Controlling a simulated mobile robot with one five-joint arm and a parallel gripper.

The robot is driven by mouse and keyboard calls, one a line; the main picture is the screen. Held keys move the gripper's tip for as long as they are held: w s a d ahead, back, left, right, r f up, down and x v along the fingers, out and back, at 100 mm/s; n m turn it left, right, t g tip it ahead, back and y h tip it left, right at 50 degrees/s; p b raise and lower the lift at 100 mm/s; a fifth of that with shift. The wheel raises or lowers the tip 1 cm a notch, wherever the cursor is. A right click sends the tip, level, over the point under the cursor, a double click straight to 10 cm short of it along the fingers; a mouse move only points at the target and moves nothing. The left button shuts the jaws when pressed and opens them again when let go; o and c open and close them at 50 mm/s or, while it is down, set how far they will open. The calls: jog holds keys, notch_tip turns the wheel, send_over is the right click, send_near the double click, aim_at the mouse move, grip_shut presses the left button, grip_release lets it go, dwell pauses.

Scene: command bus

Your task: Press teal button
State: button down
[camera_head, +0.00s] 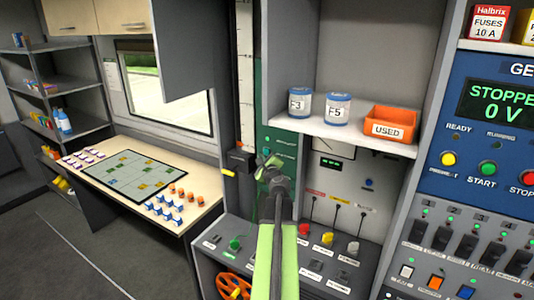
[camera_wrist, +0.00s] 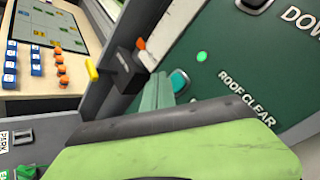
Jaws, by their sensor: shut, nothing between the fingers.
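The teal button (camera_wrist: 179,80) is on a dark green panel (camera_wrist: 225,50), left of the words ROOF CLEAR in the wrist view. My gripper (camera_wrist: 157,92) is shut and empty, its pale green tips just left of and below the button in that picture. The tips overlap or come very close to the button's edge; I cannot tell whether they touch it. In the head view my gripper (camera_head: 269,171) is in front of the lower part of the green panel (camera_head: 284,146), and the button is too small or hidden to make out clearly.
A black box with a yellow lever (camera_head: 229,173) sits just left of my gripper. A shelf (camera_head: 345,133) with jars and an orange USED bin (camera_head: 390,121) juts out at right. A console (camera_head: 215,258) with knobs lies below. A map table (camera_head: 125,190) stands left.

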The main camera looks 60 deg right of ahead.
jog(key=shift+a, duration=2.05)
